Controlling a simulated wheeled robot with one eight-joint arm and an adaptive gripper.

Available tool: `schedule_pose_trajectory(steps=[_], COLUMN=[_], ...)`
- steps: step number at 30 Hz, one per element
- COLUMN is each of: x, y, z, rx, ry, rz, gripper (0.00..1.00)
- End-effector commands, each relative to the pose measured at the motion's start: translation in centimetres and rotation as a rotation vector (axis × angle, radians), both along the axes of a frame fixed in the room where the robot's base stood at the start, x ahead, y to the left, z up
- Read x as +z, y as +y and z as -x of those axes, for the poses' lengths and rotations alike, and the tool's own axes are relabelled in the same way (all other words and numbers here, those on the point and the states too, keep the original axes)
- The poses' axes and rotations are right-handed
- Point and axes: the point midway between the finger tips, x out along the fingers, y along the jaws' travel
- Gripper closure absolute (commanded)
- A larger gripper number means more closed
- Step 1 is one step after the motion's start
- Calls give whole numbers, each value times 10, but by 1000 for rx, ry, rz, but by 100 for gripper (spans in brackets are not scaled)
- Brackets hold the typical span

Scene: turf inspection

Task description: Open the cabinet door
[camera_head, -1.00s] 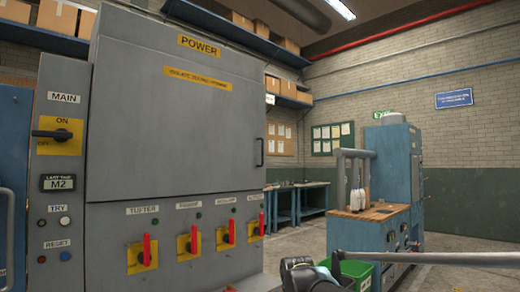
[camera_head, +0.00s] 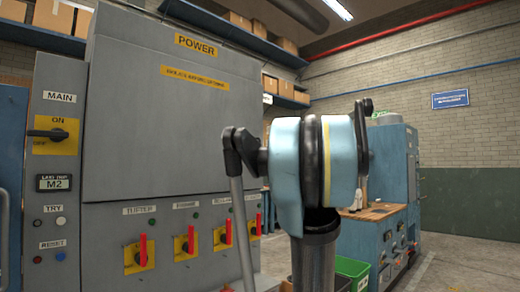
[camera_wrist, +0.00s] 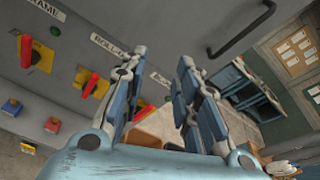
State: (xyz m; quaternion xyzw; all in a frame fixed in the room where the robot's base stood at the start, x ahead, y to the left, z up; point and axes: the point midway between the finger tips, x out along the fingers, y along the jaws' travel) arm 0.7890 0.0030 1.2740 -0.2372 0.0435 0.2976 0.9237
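The grey cabinet door (camera_head: 155,110) under the "POWER" sign fills the left and middle of the head view and looks shut. Its black bar handle (camera_wrist: 243,32) shows at the upper right of the wrist view. In the head view my arm hides the handle. My gripper (camera_wrist: 162,58) is open and empty in the wrist view, its two fingers spread apart. It points toward the lower cabinet front, with the handle up and right of the fingertips and not between them.
Several red switches (camera_head: 143,250) stick out below the door. A "MAIN" knob (camera_head: 55,134) is on the left panel. A wood-topped blue bench (camera_head: 375,212) stands at right, with a green bin (camera_head: 352,268) before it. The floor (camera_head: 465,260) at far right is clear.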

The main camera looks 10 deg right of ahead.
Motion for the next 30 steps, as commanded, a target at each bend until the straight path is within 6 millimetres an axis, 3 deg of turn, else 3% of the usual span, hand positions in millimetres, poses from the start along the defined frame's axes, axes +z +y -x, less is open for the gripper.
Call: schedule_pose_trajectory(steps=[1, 3, 6, 9, 17, 30], x=[27, 58, 87, 102, 107, 106], y=[-18, -37, -58, -69, -62, -29], z=[-16, -31, -44, -52, -75, -144], rx=[-54, -108, -158, -184, -187, -186], ry=[4, 9, 14, 16, 18, 18], rz=[-107, -246, -388, -465, -492, -489], gripper=[71, 71, 71, 71, 71, 71])
